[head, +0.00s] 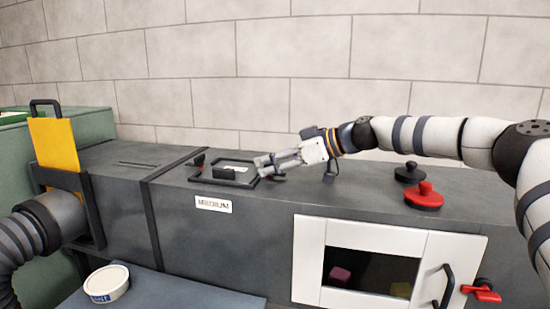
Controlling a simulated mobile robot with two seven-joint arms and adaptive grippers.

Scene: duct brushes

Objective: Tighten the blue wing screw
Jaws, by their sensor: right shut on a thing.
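I cannot make out any blue on a screw in the head view. A small black-framed cover (225,172) with a black handle lies on top of the grey duct. My left gripper is not in view.
The grey duct (330,190) carries a "MEDIUM" label (213,204), a red knob (424,195) and a black knob (408,172). A white-framed window (312,262) is in its front. A yellow plate (54,145), grey hose (38,230) and round white tin (107,283) are left.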

